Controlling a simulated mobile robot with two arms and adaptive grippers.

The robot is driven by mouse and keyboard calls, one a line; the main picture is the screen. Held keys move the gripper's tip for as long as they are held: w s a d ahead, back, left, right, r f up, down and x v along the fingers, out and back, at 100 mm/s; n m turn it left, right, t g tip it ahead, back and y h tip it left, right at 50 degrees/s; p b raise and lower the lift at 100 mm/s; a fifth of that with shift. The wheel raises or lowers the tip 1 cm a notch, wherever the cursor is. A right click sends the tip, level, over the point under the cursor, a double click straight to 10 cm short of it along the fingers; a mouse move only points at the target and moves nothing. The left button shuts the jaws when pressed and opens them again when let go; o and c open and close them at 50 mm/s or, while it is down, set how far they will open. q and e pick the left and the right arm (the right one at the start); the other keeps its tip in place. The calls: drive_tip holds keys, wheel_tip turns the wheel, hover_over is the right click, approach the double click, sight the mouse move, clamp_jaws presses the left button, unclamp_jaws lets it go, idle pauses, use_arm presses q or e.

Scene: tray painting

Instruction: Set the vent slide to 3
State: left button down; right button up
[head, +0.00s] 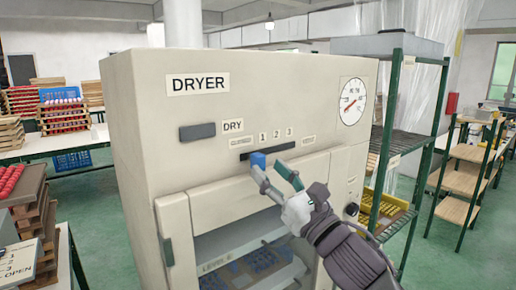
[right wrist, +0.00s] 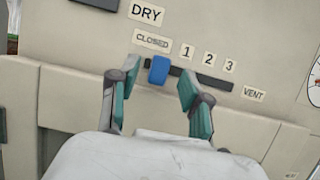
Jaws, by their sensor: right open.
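The vent slide is a blue knob (right wrist: 158,70) in a dark slot on the dryer (head: 220,110) front. In the right wrist view it sits at the slot's left end, below the CLOSED label (right wrist: 152,41) and left of the labels 1, 2 and 3 (right wrist: 230,66). The knob also shows in the head view (head: 258,160). My right gripper (right wrist: 160,79) is open, its two fingers on either side of the knob. The knob is nearer the left finger, with a gap to the right one. My left gripper is not in view.
Below the slot is the dryer's opening, with a blue-patterned tray (head: 255,265) inside. A round dial (head: 352,101) is on the upper right. A green-framed shelf (head: 390,150) stands close on the right. Stacked trays (head: 22,215) are at the left.

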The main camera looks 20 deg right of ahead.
sight(262, 163)
drive_tip(key=p+x, duration=0.1)
drive_tip(key=x, duration=0.4)
clamp_jaws()
idle(0.3)
